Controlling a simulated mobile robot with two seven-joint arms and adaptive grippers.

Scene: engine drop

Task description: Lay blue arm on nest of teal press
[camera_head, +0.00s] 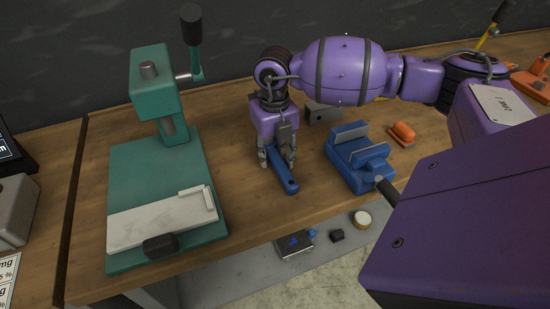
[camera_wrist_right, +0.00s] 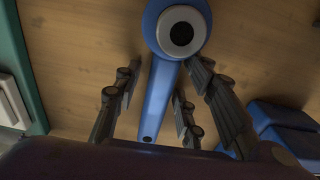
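The blue arm (camera_head: 286,180) lies on the wooden bench, right of the teal press. In the right wrist view the blue arm (camera_wrist_right: 158,95) has a round end with a grey ring and dark centre. My right gripper (camera_head: 277,163) points down over it, fingers apart on either side. In the wrist view, gaps show between the fingers (camera_wrist_right: 165,95) and the blue arm. The teal press (camera_head: 160,165) stands at the left, its lever up. Its nest (camera_head: 150,221) is a pale plate with a raised corner stop, and it is empty. My left gripper is out of view.
A blue vise (camera_head: 358,160) stands right of the gripper, with an orange part (camera_head: 402,133) beyond it. A grey block (camera_head: 322,113) sits behind. A black knob (camera_head: 160,246) is at the nest's front edge. Bare bench lies between press and gripper.

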